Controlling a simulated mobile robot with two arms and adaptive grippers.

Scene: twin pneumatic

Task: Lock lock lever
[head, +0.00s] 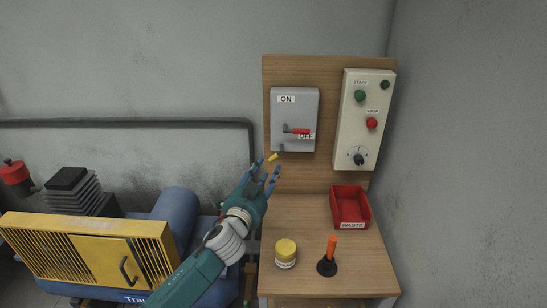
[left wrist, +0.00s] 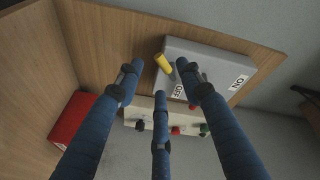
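A grey switch box (head: 281,112) with ON and OFF labels hangs on the wooden backboard. Its red handle (head: 300,131) lies roughly level beside the OFF label. A small yellow cylinder (head: 273,157), perhaps the lock lever's grip, shows tilted at the box's lower left; it also shows in the left wrist view (left wrist: 164,62). How it joins the box is hidden. My left gripper (head: 268,172) is just below it, its three blue fingers spread and pointing up towards the box. I cannot tell whether a fingertip touches the yellow piece. My right gripper is out of view.
A control panel (head: 348,128) with green and red buttons is right of the box. The wooden bench (head: 310,269) carries a red waste bin (head: 350,207), a yellow-lidded jar (head: 286,254) and an orange-handled tool (head: 329,255). A yellow-grilled machine (head: 90,248) stands left.

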